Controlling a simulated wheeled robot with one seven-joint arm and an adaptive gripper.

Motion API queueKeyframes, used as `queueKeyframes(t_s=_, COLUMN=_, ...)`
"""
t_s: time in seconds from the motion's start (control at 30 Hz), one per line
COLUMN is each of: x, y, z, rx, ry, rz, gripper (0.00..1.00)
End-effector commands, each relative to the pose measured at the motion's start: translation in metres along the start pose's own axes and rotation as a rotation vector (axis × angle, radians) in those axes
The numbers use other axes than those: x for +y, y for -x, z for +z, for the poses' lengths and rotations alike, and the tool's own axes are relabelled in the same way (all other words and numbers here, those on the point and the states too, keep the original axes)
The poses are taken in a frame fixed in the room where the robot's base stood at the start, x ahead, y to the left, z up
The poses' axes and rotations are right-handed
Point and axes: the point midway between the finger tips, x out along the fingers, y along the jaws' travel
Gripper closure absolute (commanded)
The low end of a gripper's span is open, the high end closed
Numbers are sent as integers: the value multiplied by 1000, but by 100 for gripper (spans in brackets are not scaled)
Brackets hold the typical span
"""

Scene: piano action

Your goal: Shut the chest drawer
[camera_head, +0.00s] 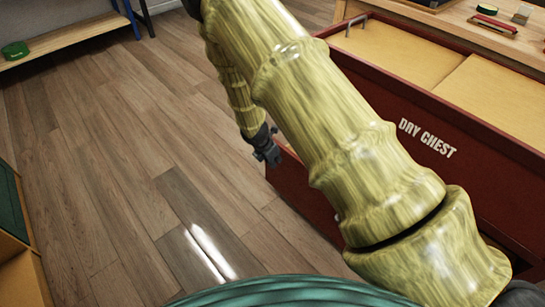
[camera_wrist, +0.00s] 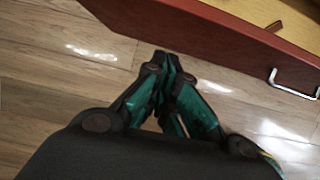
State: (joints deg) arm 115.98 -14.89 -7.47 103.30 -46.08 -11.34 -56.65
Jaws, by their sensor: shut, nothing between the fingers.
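The red chest (camera_head: 470,150) marked "DRY CHEST" fills the right side of the head view, partly hidden behind my arm. In the wrist view, a red drawer front (camera_wrist: 230,35) runs diagonally across the upper right, with a pale metal bar handle (camera_wrist: 294,86) on its face. Light wood shows behind its top edge, so it seems to stand out, but how far I cannot tell. My gripper (camera_wrist: 164,62) is shut and empty, over the floor, with its tips just short of the red front. It also shows in the head view (camera_head: 270,154), beside the chest's left end.
Wooden floor (camera_head: 130,170) lies open left of the chest. A low wooden shelf (camera_head: 70,38) with a green round item (camera_head: 15,50) stands at the back left. A wooden bench (camera_head: 450,22) with small items is behind the chest. A green-topped unit edges the left side.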

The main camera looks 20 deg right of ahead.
Motion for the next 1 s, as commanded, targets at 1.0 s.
queueKeyframes(t_s=1.0, x=-1, y=-46, z=40, rx=0, ry=-2, rz=0, gripper=100)
